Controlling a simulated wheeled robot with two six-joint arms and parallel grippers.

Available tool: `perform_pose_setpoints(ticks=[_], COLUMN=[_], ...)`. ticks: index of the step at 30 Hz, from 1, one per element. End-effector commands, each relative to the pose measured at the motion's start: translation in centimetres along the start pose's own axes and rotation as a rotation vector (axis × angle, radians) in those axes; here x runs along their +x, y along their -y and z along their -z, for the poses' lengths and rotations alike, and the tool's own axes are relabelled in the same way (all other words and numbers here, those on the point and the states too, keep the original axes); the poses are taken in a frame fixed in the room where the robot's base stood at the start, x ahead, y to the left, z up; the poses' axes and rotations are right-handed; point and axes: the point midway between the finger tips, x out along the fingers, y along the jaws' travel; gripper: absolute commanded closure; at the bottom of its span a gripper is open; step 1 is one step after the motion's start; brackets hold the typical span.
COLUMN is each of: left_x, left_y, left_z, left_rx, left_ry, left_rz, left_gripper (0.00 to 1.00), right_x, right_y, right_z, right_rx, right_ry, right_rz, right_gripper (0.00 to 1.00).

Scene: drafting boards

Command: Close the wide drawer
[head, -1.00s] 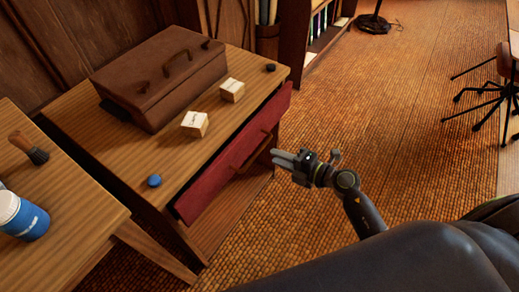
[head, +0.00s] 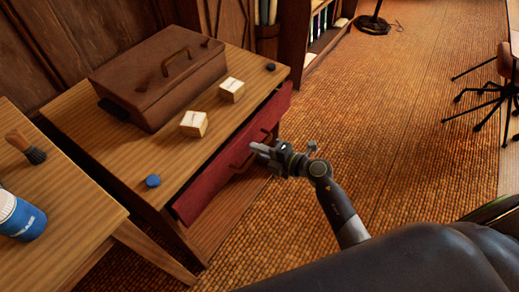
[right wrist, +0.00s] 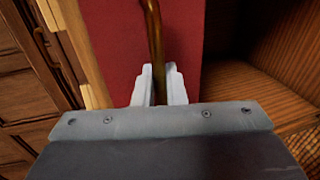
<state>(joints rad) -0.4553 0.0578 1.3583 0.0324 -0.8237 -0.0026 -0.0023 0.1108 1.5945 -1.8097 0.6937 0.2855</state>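The wide drawer (head: 215,187) has a red front and stands partly out of the wooden cabinet (head: 75,127), below its top. My right gripper (head: 258,151) is at the drawer's bar handle (head: 240,160). In the right wrist view, the handle (right wrist: 154,35) runs down between the two pale fingers of my right gripper (right wrist: 159,85), in front of the red drawer front (right wrist: 112,50). The fingers are apart, one on each side of the bar; firm contact does not show. My left gripper is not in view.
On the cabinet top are a brown case (head: 155,80), two small boxes (head: 193,123) (head: 232,90), a blue disc (head: 153,181) and a dark disc (head: 271,67). A nearer table at left holds a brush (head: 27,147) and a blue jar (head: 20,217).

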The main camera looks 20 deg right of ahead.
Motion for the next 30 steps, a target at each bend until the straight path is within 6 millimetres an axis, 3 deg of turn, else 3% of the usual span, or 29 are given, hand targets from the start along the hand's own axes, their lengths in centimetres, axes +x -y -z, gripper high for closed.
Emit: perform_pose_setpoints(ticks=[9, 21, 30], left_x=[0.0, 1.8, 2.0], left_y=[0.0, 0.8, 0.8], left_z=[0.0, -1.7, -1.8], left_rx=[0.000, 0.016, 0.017], left_ry=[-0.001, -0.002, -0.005], left_rz=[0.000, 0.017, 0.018], left_gripper=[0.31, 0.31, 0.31], right_x=[0.1, 4.0, 4.3], right_y=[0.0, -0.9, -0.9], right_z=[0.0, -0.1, -0.1], right_rx=[0.000, 0.000, -0.001], right_ry=[0.000, 0.002, 0.003], right_rz=[0.000, 0.001, -0.001], right_gripper=[1.00, 1.00, 1.00])
